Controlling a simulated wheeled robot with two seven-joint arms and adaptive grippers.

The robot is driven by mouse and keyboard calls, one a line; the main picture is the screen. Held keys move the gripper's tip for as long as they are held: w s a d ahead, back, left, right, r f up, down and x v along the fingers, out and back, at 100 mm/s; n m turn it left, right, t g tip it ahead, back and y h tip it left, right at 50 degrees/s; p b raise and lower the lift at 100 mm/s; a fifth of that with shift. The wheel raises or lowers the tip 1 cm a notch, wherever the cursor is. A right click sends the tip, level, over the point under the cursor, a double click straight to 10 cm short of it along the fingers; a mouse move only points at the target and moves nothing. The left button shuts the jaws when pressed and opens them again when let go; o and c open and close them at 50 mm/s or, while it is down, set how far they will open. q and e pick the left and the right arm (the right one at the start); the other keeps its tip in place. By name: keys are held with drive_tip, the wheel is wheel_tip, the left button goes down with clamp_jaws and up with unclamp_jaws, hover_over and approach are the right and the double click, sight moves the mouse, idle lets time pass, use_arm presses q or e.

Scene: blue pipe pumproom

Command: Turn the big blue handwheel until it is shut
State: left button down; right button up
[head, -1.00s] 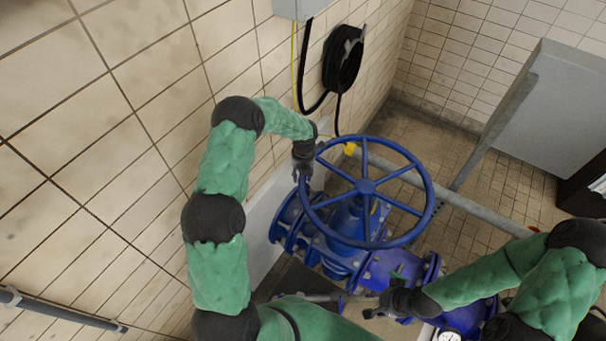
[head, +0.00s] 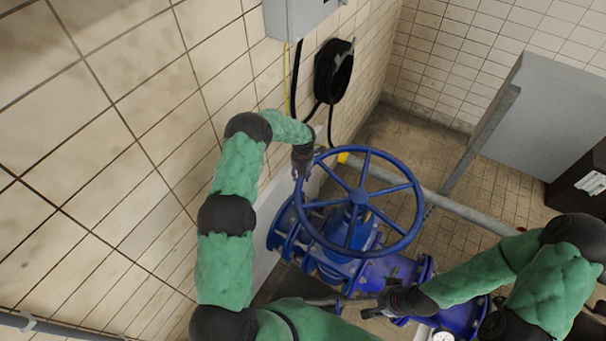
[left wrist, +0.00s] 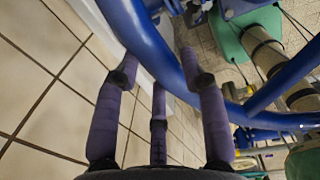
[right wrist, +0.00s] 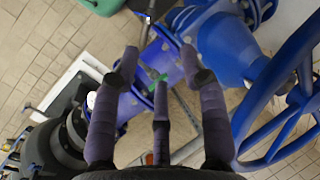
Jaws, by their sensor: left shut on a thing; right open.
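The big blue handwheel (head: 359,196) sits on top of a blue valve body (head: 333,262) in the middle of the head view. My left gripper (head: 299,172) is at the wheel's left rim and is shut on it. In the left wrist view the blue rim (left wrist: 143,38) runs between the fingers (left wrist: 160,85). My right gripper (head: 374,309) is open and empty, low in front of the wheel. In the right wrist view its fingers (right wrist: 158,75) are over the blue pipe, and the wheel (right wrist: 287,67) is at the right, apart from them.
A tiled wall runs close along the left, with a grey box (head: 297,18) and a coiled black hose (head: 334,72). A grey pipe (head: 478,218) passes behind the wheel. A large grey cabinet (head: 545,115) stands at the back right. A gauge (head: 443,335) is at the bottom.

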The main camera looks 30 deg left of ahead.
use_arm(q)
drive_tip(key=c, duration=0.7)
unclamp_jaws()
drive_tip(key=shift+s+d, duration=0.15)
drive_tip(key=shift+s+d+r, duration=0.1)
drive_tip(key=shift+d+r, duration=0.05)
drive_tip(key=shift+r, duration=1.8)
drive_tip(key=shift+d+r, duration=0.15)
drive_tip(key=shift+r, duration=1.8)
